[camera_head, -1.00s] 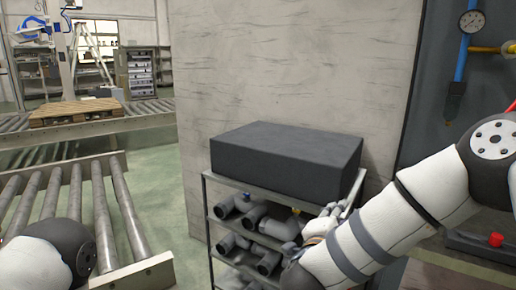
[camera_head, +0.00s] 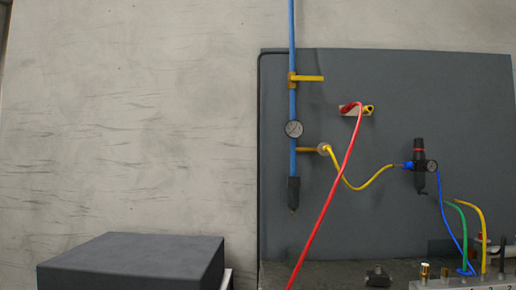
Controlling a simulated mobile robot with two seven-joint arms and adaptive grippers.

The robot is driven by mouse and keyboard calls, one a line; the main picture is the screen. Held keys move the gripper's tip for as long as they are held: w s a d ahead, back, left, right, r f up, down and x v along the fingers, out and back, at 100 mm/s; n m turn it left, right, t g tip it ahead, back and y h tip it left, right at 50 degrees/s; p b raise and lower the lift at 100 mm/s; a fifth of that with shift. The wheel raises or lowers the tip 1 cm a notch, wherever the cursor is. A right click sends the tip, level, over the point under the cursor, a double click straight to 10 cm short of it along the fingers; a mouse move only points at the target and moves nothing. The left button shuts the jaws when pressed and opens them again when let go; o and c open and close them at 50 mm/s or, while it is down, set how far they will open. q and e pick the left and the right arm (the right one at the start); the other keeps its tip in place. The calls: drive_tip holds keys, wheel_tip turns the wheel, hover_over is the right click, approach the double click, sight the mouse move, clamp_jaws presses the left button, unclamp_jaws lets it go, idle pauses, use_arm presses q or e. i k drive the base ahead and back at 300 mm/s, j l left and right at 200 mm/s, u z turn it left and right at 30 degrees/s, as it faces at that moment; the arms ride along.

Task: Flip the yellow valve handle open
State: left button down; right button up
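The yellow valve handle (camera_head: 309,78) sticks out sideways to the right from the blue vertical pipe (camera_head: 292,40), near the top of a dark grey panel. It lies roughly level, across the line of the pipe. Below the gauge, a yellow branch (camera_head: 307,150) leads right to a fitting with a yellow hose (camera_head: 375,178). Neither of my grippers is in view, and nothing touches the handle.
A red hose (camera_head: 328,205) runs from a holder on the dark panel (camera_head: 460,110) down across the front. A black regulator (camera_head: 419,165) hangs at right. A dark block (camera_head: 130,262) stands lower left. The space around the handle looks clear.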

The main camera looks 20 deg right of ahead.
sight(293, 78)
drive_tip(key=z, duration=1.1)
